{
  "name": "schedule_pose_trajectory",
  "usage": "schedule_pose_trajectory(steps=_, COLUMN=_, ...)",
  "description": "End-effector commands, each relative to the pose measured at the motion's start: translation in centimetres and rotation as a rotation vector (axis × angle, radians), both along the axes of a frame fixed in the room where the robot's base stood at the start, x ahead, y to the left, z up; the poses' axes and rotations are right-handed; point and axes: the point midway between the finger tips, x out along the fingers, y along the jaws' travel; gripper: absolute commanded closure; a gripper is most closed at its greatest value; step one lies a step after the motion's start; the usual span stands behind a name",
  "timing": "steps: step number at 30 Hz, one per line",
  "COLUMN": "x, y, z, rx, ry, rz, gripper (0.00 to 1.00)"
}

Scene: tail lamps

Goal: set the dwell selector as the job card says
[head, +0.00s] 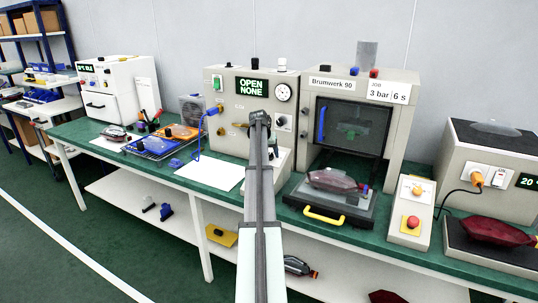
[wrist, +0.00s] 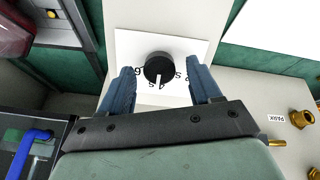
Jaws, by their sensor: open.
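The job card (head: 388,91) on the upper right of the press reads 3 bar and 6 s. The dwell selector (wrist: 158,66) is a round black knob on a white plate in the wrist view. Its white pointer line points down the picture, toward a mark that looks like 4 s. Other marks round it are partly covered. My gripper (wrist: 162,76) is open, with one blue finger on each side of the knob and a gap on both sides. In the head view my arm hides most of the selector.
The press (head: 358,120) with a yellow-handled tray (head: 323,216) stands right of my arm. A cabinet display (head: 250,87) reads OPEN NONE. Brass fittings (wrist: 300,118) lie to the right in the wrist view, and a blue handle (wrist: 30,145) at lower left.

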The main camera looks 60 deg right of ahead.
Motion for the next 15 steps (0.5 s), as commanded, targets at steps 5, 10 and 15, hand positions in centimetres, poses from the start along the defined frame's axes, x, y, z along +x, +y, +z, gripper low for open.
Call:
schedule_pose_trajectory(steps=5, x=-0.01, y=-0.28, z=-0.53, rx=-0.001, ry=0.0, rz=0.0, gripper=0.37)
schedule_pose_trajectory(steps=10, x=-0.02, y=-0.29, z=-0.56, rx=-0.001, ry=0.0, rz=0.0, gripper=0.37)
schedule_pose_trajectory(steps=15, x=-0.02, y=-0.28, z=-0.57, rx=-0.001, ry=0.0, rz=0.0, gripper=0.45)
